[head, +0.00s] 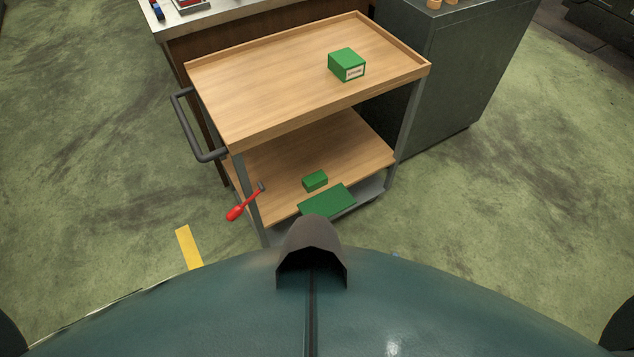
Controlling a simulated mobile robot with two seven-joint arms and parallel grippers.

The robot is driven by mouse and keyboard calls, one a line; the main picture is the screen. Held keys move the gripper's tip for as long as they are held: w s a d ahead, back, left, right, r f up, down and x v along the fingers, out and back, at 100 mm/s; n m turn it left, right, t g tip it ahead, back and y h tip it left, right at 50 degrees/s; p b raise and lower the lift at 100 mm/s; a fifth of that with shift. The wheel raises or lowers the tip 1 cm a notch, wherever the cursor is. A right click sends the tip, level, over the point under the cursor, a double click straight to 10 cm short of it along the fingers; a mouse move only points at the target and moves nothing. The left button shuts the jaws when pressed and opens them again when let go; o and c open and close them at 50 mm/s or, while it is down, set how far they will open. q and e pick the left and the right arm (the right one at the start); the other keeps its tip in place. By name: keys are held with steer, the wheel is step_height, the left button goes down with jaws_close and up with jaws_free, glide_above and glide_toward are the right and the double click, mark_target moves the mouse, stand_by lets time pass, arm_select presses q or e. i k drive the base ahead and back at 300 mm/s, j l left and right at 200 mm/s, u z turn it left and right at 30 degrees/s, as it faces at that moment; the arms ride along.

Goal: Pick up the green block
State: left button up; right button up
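A green block (346,65) with a white label on its front face sits on the top tray of a wooden cart (270,75), right of the middle. A smaller plain green block (315,181) lies on the cart's lower shelf (282,167). A flat green piece (328,200) shows just in front of it, partly hidden by a dark part of my body. The picture does not settle which green block the task means. Neither of my grippers is in view.
The cart has a raised rim and a dark handle (185,125) on its left. A red-handled tool (243,204) is by the front left leg. A grey cabinet (455,75) stands right and a bench (235,14) behind. Green floor is open on both sides.

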mark_target(311, 182)
steer(key=i+l+u, duration=0.15)
steer(key=l, duration=0.35)
steer(key=i+l+u, duration=0.15)
steer(key=l, duration=0.4)
steer(key=i+l+u, duration=0.15)
steer(key=l, duration=0.4)
steer(key=i+l+u, duration=0.15)
steer(key=l, duration=0.45)
steer(key=l+u, duration=0.1)
steer(key=l, duration=0.45)
steer(key=i+l, duration=0.1)
steer(key=i, duration=0.4)
steer(key=i+l+u, duration=0.1)
steer(key=i, duration=0.35)
